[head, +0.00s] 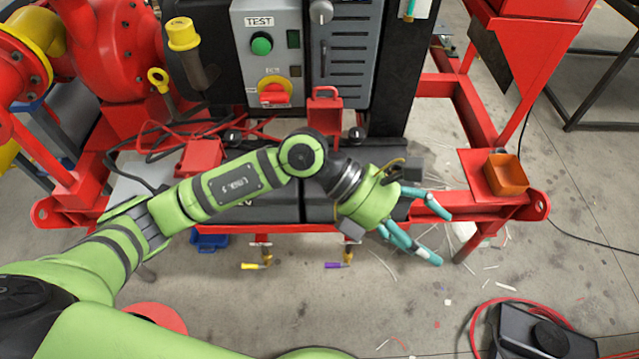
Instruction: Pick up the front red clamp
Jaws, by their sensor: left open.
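No part in the head view is plainly a clamp. A red block (200,157) with thin red leads around it lies on the skid, left of the middle, and a red bracket-like piece (325,112) with an opening in its top stands below the grey panel. I cannot tell whether either is the front red clamp. My left gripper (441,238) is open and empty, its teal fingers spread, at the front edge of the skid. It is right of both red pieces and apart from them. My left arm crosses in front of the skid and hides part of it. My right gripper does not show.
The grey test panel (270,60) stands at the back. An orange bin (507,176) sits on the frame at right. Valves with yellow (250,266) and purple (334,265) handles hang below the front rail. A black device (540,330) is at lower right. Open floor shows at right.

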